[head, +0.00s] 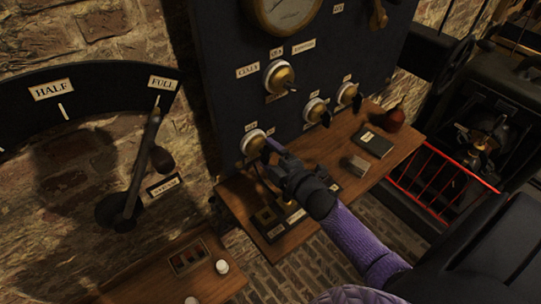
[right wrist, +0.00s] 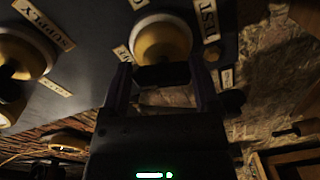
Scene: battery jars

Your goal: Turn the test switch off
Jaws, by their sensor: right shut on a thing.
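The test switch (head: 252,141) is a round brass knob low on the left part of the dark panel (head: 225,70). In the right wrist view the brass knob (right wrist: 160,38) is straight ahead, with a label reading TEST (right wrist: 208,20) beside it. My right gripper (head: 270,150) is at this switch, and its two fingers (right wrist: 160,80) are shut on the dark lever below the knob. Its fingers hide part of the lever, so I cannot tell its exact setting. My left gripper is not in view.
Other brass switches (head: 278,76) sit higher and to the right on the panel. Below is a wooden shelf (head: 405,150) with a dark book (head: 373,142) and a red rounded object (head: 394,118). A red rail (head: 440,178) stands at right. A large lever (head: 140,165) is on the left wall.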

